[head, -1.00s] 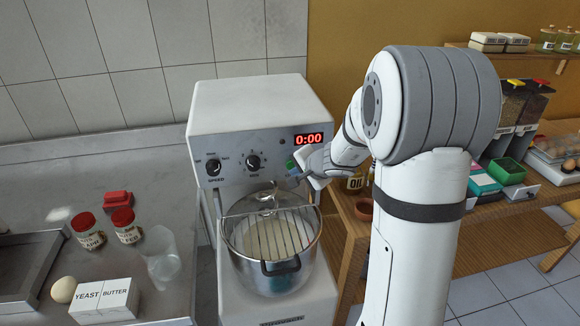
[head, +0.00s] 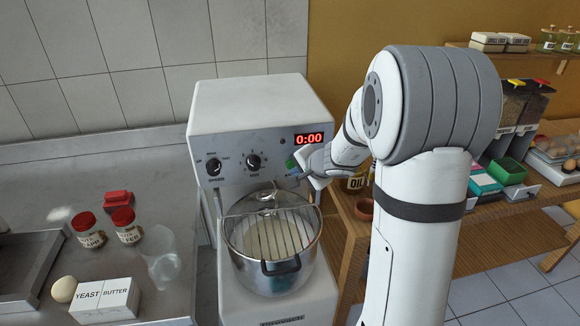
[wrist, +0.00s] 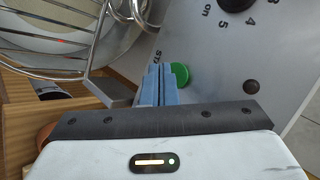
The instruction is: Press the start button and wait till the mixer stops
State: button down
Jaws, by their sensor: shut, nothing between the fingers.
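The mixer (head: 240,110) is a white machine with two black dials and a red display (head: 309,139) reading 0:00. The green start button (head: 290,163) is on its front panel, below and left of the display. It also shows in the wrist view (wrist: 181,74), partly hidden behind my fingertips. My gripper (head: 295,175) is shut and empty, with its blue fingertips (wrist: 160,84) together beside the button. I cannot tell whether they touch it. The steel bowl (head: 262,270) sits under a wire guard (head: 270,232) with pale contents inside.
The steel counter (head: 65,185) on the left holds two red-lidded jars, a clear cup, an egg, and yeast and butter boxes. A wooden bench (head: 430,245) with bottles and trays stands right, behind my arm. The bowl guard is close below my gripper.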

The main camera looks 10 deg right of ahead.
jog(key=shift+w, duration=0.1)
dwell(0.7)
jog(key=shift+w, duration=0.3)
jog(key=shift+w+b, duration=0.3)
jog(key=shift+w, duration=0.2)
dwell(0.7)
jog(key=shift+s, duration=0.1)
jog(key=shift+s+b, duration=0.6)
jog(key=shift+s, duration=0.2)
jog(key=s+b, duration=0.2)
jog(key=s, duration=0.3)
